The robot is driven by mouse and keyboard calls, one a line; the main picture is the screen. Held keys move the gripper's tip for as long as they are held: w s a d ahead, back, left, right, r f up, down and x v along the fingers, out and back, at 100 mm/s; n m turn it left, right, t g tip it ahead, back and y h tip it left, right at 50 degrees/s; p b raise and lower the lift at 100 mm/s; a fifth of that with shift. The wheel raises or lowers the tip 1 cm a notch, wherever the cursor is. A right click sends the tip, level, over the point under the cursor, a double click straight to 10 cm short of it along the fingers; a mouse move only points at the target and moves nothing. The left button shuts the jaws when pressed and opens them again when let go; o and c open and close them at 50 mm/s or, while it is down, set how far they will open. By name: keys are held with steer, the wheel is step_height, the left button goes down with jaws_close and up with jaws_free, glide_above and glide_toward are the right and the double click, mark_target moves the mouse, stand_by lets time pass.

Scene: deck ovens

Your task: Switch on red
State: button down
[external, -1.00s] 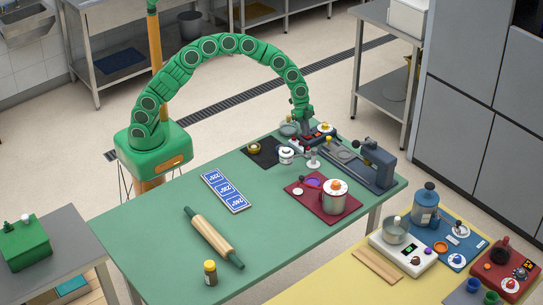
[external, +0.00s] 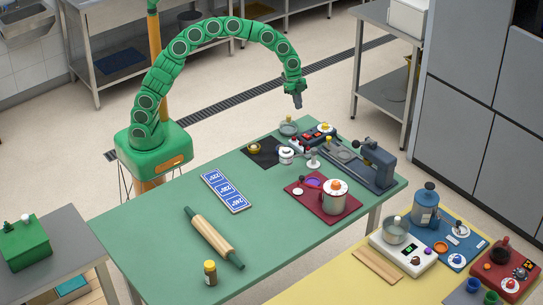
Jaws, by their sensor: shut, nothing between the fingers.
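A dark panel with red parts (external: 312,138) lies near the far edge of the green table; its switch positions are too small to tell. A red mat (external: 345,208) lies on the same table, with a pot with an orange lid (external: 335,196) on it. A separate red unit (external: 493,265) with a round dial stands on the yellow table at the lower right. My gripper (external: 298,104) is shut and empty. It points down, above and apart from the dark panel.
A dark grey press-like device (external: 378,165) stands right of the panel. A small white pot (external: 286,154) and a black mat (external: 266,152) are close by.

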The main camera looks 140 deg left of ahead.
mark_target(308, 137)
steer(key=shift+s+r, duration=0.35)
steer(key=shift+r, duration=0.25)
steer(key=shift+w, duration=0.1)
steer(key=shift+w+r+t, duration=0.2)
steer(key=shift+w+t, duration=0.1)
steer(key=shift+w, duration=0.25)
steer(key=shift+w+r+t, duration=0.2)
steer(key=shift+w+t, duration=0.1)
steer(key=shift+w, duration=0.25)
steer(key=shift+f, duration=0.1)
steer(key=x, duration=1.4)
